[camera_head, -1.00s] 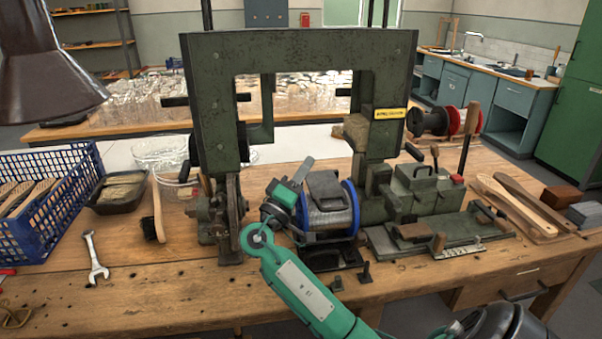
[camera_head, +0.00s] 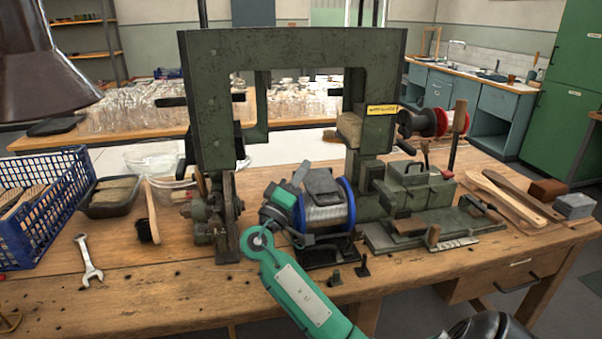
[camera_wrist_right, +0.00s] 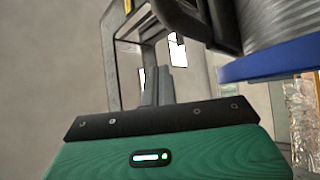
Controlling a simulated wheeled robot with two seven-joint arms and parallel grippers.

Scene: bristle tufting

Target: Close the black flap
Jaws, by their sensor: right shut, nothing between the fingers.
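The black flap (camera_head: 322,182) lies over the top of a wire spool (camera_head: 327,214) with blue rims, in the middle of the green machine (camera_head: 215,90). I cannot tell whether the flap is fully down. My right gripper (camera_head: 300,173) is at the left side of the flap and spool, its shut fingers pointing up, with nothing held. In the right wrist view the shut fingers (camera_wrist_right: 166,88) point away from the camera, and the spool's blue rim (camera_wrist_right: 270,62) is close at right. A dark part overhangs at the top there. My left gripper is out of view.
A blue crate (camera_head: 75,208), a black tray (camera_head: 113,196), a brush (camera_head: 149,215) and a wrench (camera_head: 88,258) are at left on the workbench (camera_head: 180,295). Wooden pieces (camera_head: 515,198) lie at right. The bench front is mostly clear.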

